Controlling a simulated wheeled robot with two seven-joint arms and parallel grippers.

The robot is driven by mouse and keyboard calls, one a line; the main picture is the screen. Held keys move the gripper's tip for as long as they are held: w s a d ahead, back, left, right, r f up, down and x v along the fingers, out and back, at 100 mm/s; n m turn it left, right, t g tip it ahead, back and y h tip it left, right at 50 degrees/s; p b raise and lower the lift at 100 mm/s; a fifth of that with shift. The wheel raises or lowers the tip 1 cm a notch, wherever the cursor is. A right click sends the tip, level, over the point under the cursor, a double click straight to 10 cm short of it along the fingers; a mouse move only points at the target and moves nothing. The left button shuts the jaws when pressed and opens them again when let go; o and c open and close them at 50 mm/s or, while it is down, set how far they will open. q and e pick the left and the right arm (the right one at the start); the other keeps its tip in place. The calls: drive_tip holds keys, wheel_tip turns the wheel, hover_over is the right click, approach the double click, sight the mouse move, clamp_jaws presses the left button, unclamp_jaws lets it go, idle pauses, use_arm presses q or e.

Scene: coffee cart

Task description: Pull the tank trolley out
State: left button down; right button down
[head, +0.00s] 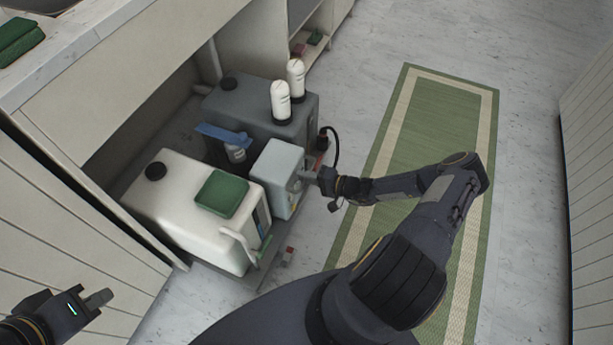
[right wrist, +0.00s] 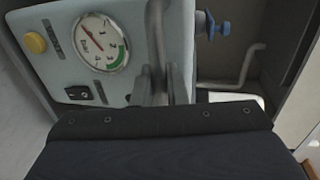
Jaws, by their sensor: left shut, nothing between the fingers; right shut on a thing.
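The tank trolley (head: 258,275) is a low grey platform under the counter, its front edge showing at the opening. It bears a white tank (head: 165,205) with a black cap, a dark grey tank (head: 240,105) and a light grey box (head: 272,172) between them. My right gripper (head: 308,177) is at the box's front. In the right wrist view its fingers (right wrist: 165,80) are shut on a grey upright bar handle (right wrist: 157,30) beside the gauge panel (right wrist: 100,45). My left gripper (head: 98,299) is shut and empty at the lower left, apart from the trolley.
Two white bottles (head: 281,102) stand on the grey tank. The counter's panels border the opening.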

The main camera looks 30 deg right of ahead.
drive_tip(key=shift+d, duration=0.15)
drive_tip(key=c, duration=1.5)
unclamp_jaws()
drive_tip(key=shift+c, duration=0.2)
drive_tip(key=shift+s, duration=0.15)
drive_tip(key=p+v, duration=0.1)
drive_tip(key=v, duration=0.6)
drive_tip(key=shift+s+d, duration=0.2)
drive_tip(key=shift+s, duration=0.05)
drive_tip(key=shift+r+p, duration=0.1)
drive_tip(key=shift+p, duration=0.2)
